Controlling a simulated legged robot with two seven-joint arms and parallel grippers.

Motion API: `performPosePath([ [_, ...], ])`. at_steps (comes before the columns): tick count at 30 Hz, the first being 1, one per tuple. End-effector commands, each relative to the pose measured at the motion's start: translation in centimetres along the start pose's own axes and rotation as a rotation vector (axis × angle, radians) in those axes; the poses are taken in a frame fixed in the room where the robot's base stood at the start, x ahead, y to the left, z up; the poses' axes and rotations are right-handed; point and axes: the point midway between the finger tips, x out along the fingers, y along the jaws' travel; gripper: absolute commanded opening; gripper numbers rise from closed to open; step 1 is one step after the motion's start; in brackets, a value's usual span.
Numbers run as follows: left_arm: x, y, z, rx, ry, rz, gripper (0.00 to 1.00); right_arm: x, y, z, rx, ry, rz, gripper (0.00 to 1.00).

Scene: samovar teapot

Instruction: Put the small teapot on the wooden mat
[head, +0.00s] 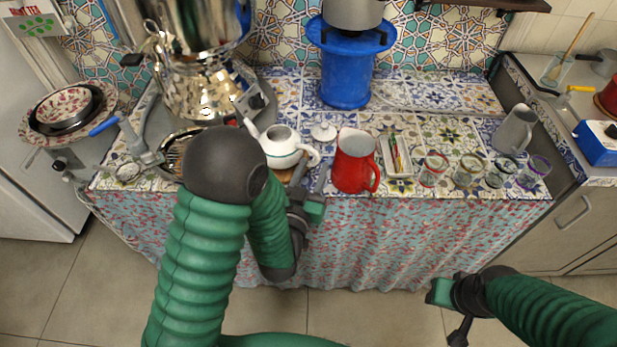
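The small white teapot (280,152) stands near the front edge of the tiled counter, with its lid off, its spout to the left and its handle to the right. A brown wooden piece, apparently the mat (285,175), shows just below the teapot; my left arm hides much of it. I cannot tell whether the teapot touches it. A white lid (323,132) lies behind the handle. My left gripper (309,178) is open at the counter's front edge, just below the teapot handle and left of the red jug. My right gripper (447,312) is open and empty, low in front of the counter.
The red jug (353,162) stands close right of my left gripper. Right of it are a tray with pencils (397,160), several glasses (468,170) and a grey pitcher (514,130). A large samovar (200,90) stands behind left, and a blue stand (346,75) at the back.

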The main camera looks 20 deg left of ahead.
Motion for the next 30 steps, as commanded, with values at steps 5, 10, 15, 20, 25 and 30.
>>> performPosePath([
  [5,-2.8,0.1,-1.1,0.001,-0.011,-0.001,0.38,-5.1,0.0,-1.3,0.0,0.003,0.0,0.36],
  [10,-4.2,0.0,-0.7,0.001,-0.009,-0.002,0.38,-7.2,0.0,-1.8,0.0,0.003,0.0,0.36],
  [15,-4.4,-0.1,-0.2,-0.001,-0.023,-0.001,0.38,-7.5,0.0,-1.8,0.0,0.002,0.0,0.36],
  [20,-2.7,-0.4,1.2,-0.012,-0.225,0.002,0.38,-7.4,0.0,-1.8,0.0,0.002,0.0,0.36],
  [25,-3.8,-1.2,2.8,-0.007,-0.601,0.012,0.38,-7.4,0.0,-1.8,0.0,0.002,0.0,0.36],
  [30,-9.9,-2.8,2.3,0.018,-0.981,0.01,0.38,-7.4,0.0,-1.8,0.0,0.002,0.0,0.36],
])
